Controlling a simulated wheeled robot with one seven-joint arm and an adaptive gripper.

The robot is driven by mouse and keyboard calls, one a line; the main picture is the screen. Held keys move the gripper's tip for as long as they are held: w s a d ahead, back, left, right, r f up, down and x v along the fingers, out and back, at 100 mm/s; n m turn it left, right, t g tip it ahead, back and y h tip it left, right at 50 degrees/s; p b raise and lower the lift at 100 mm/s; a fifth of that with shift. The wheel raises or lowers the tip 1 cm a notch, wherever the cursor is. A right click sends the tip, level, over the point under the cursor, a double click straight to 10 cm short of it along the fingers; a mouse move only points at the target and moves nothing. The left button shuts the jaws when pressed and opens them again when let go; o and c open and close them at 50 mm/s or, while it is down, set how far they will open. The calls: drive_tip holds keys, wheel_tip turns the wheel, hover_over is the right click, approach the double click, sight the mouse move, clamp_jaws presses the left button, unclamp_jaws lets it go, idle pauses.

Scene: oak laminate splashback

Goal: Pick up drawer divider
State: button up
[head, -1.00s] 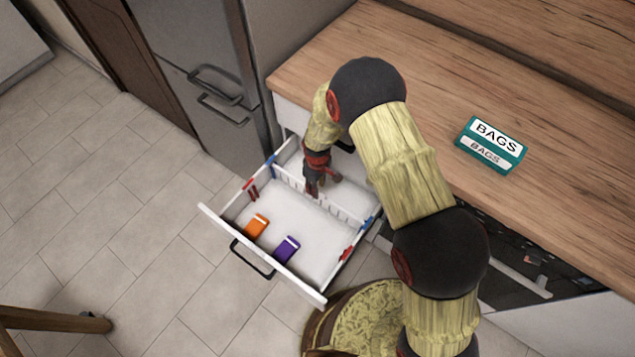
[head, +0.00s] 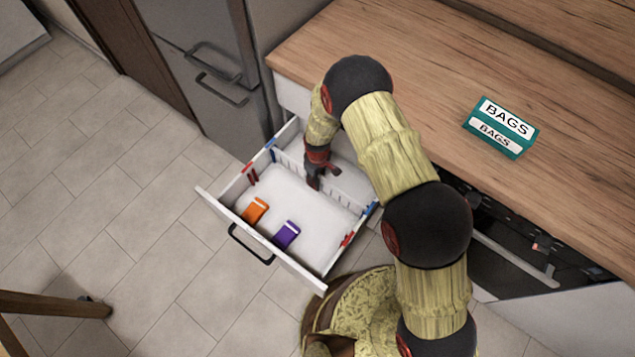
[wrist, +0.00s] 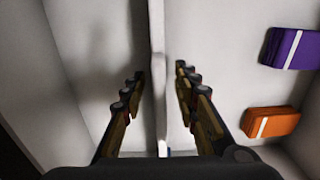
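The drawer divider (head: 343,202) is a thin white slotted strip standing upright across the open drawer. In the wrist view the divider (wrist: 158,50) shows edge-on as a thin upright wall. My gripper (head: 322,180) is down in the drawer at the middle of the divider. In the wrist view my gripper (wrist: 160,78) is open, with fingers on both sides of the divider and a gap on each side. In the head view my gripper hides part of the divider.
The white drawer (head: 258,256) holds an orange box (head: 255,210) and a purple box (head: 287,235) in its front part. Red and blue clips (head: 251,176) sit along its side walls. A green BAGS box (head: 501,127) stands on the wooden counter (head: 440,75).

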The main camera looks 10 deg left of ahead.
drive_tip(key=shift+c, duration=0.8)
clamp_jaws()
